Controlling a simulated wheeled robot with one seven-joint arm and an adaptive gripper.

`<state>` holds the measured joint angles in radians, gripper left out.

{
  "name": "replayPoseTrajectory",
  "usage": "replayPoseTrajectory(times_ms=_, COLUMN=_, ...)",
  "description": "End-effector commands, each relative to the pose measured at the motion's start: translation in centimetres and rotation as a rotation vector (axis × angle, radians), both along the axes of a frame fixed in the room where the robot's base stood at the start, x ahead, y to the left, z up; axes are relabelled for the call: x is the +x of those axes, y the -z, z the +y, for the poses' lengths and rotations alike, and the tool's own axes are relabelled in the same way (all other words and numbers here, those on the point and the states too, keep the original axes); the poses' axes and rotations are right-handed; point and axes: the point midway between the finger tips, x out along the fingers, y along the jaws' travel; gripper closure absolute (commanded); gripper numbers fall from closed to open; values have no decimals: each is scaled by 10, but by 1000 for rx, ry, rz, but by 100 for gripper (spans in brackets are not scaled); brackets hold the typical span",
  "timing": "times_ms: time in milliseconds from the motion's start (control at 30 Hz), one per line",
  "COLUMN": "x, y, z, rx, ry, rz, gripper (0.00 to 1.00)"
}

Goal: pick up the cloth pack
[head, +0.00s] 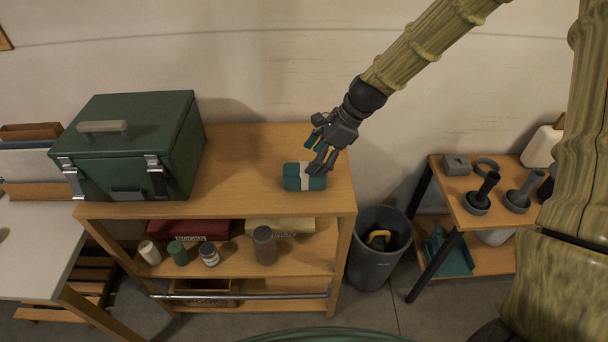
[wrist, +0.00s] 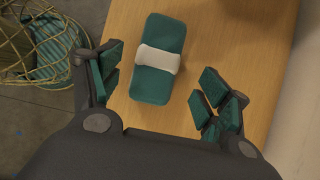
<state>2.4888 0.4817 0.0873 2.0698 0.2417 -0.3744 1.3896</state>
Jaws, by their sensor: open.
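The cloth pack (head: 291,177) is a teal bundle with a white band around its middle. It lies on the wooden shelf top, near the right end. In the wrist view the cloth pack (wrist: 155,84) lies just beyond and between my open fingers, with its far part past the fingertips. My gripper (head: 318,157) is over the pack's right side in the head view, and its fingers hide part of the pack. In the wrist view my gripper (wrist: 163,88) is spread wide with teal finger pads on both sides, and nothing is held.
A green toolbox (head: 132,147) stands on the left of the wooden shelf unit (head: 245,150). Jars and boxes sit on the shelf below. A grey bin (head: 376,262) and a side table (head: 468,212) stand to the right. The wall is close behind.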

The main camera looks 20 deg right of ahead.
Motion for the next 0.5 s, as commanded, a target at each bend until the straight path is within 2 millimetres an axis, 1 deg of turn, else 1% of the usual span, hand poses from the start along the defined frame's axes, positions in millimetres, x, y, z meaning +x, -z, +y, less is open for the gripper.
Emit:
replayPoseTrajectory(times_ms=167, x=1, y=4, z=3, rx=0, ry=0, rz=1, gripper=23)
replayPoseTrajectory(times_ms=500, x=3, y=26, z=21, rx=1, ry=-2, rz=2, gripper=23)
